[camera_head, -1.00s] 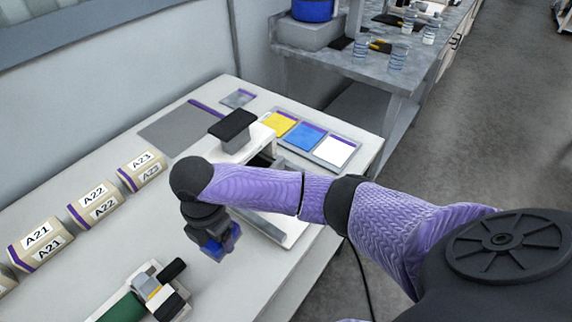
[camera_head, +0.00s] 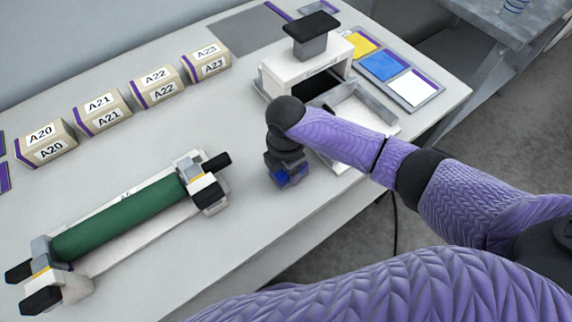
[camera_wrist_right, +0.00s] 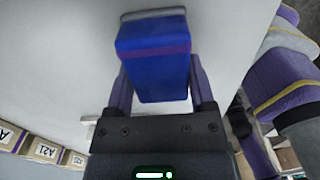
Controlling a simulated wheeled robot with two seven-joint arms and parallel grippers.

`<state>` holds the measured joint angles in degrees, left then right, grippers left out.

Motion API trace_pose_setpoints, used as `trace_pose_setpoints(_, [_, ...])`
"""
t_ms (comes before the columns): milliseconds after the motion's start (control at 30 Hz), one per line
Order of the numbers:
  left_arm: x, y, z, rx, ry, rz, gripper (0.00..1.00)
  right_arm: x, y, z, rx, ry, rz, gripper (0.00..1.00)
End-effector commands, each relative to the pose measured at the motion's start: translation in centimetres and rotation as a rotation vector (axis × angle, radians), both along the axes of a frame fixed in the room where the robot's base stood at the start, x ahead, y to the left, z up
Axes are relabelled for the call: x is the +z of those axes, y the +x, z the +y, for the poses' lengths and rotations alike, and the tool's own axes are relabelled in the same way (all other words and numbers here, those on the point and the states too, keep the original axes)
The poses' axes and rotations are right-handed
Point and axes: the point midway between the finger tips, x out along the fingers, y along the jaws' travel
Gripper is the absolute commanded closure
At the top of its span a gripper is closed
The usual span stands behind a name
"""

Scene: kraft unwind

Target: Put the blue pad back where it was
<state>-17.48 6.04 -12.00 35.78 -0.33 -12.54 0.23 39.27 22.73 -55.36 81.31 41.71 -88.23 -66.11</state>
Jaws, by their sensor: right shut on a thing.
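A blue pad (camera_wrist_right: 153,70) with a purple band and a grey plate at its far end is held between the two fingers of my right gripper (camera_wrist_right: 158,85) in the right wrist view. In the head view my right gripper (camera_head: 288,178) hangs over the white table, left of the open white device, with a bit of blue showing at its tip. A flat tray (camera_head: 437,97) at the back right has yellow, blue (camera_head: 380,66) and white squares with purple edges. My left gripper is not in view.
A white device (camera_head: 285,72) with a black-topped handle stands between my right gripper and the tray. A green roll (camera_head: 120,218) lies in a holder at the front left. Labelled boxes (camera_head: 155,88) line the back left. Clear table lies around the gripper.

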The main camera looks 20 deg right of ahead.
Motion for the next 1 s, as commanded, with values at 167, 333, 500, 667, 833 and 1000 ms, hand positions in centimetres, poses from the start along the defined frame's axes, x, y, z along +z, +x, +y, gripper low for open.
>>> trace_pose_setpoints(167, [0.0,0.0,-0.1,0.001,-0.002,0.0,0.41,-0.1,0.0,0.0,0.0,0.0,0.001,0.0])
trace_pose_setpoints(333, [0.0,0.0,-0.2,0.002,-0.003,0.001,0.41,-0.1,0.0,0.0,0.0,0.0,0.001,0.0])
trace_pose_setpoints(500, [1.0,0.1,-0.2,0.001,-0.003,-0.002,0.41,2.0,0.1,0.0,0.001,0.001,-0.003,0.0])
trace_pose_setpoints(667, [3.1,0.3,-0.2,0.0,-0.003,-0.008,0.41,6.9,0.1,0.0,0.002,0.002,-0.006,0.0])
trace_pose_setpoints(833, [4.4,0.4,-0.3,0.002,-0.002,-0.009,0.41,10.8,0.1,0.0,0.001,0.001,-0.003,0.0])
trace_pose_setpoints(1000, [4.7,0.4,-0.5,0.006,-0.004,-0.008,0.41,12.3,0.0,0.0,0.0,0.001,0.0,0.0])
